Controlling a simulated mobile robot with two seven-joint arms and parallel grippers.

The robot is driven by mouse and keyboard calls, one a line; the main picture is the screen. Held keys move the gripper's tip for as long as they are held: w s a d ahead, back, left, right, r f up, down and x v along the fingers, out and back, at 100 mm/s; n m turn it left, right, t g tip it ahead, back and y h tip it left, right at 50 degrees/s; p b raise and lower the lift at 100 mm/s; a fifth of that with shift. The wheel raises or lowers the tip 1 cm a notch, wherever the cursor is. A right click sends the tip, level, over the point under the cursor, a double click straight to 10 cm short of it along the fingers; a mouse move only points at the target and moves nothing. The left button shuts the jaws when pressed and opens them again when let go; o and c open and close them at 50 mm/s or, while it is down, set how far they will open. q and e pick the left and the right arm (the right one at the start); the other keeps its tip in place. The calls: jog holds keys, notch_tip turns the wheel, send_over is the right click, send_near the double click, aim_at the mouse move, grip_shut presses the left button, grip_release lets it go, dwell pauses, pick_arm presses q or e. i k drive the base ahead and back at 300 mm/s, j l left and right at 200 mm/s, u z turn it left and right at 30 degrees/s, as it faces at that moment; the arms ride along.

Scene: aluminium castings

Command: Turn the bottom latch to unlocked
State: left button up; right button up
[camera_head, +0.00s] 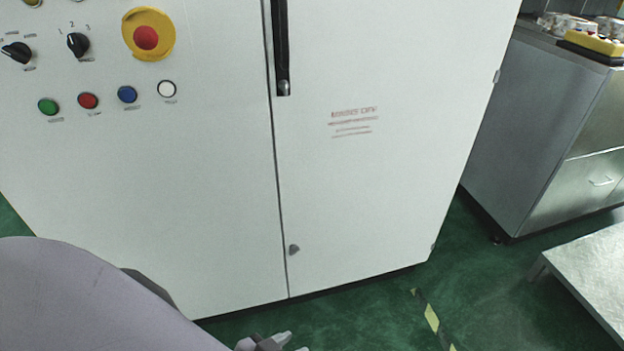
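The bottom latch (293,249) is a small dark grey knob low on the right door of the white cabinet (365,190), just right of the seam between the doors. It is too small to tell which way it is turned. My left gripper (285,342) shows at the bottom edge of the view, below the latch in the picture and apart from it. It is partly cut off by the frame, so its opening cannot be judged. My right gripper is out of view.
A black handle (282,50) runs down the door seam above. The left door carries knobs, coloured buttons and an emergency stop (147,36). A metal counter (545,130) and a low metal table (590,275) stand at right. Green floor (490,300) lies between.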

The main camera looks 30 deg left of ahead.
aim_at(294, 248)
jog(key=u, duration=0.35)
jog(key=k+u, duration=0.15)
jog(key=u, duration=0.2)
jog(key=k+u, duration=0.1)
jog(key=u, duration=0.3)
jog(key=i+l, duration=0.25)
jog(key=l, duration=0.15)
jog(key=i+l, duration=0.25)
jog(key=l, duration=0.15)
jog(key=i+l, duration=0.25)
jog(key=l, duration=0.2)
jog(key=i+l, duration=0.3)
jog(key=l+u, duration=0.05)
jog(key=l, duration=0.05)
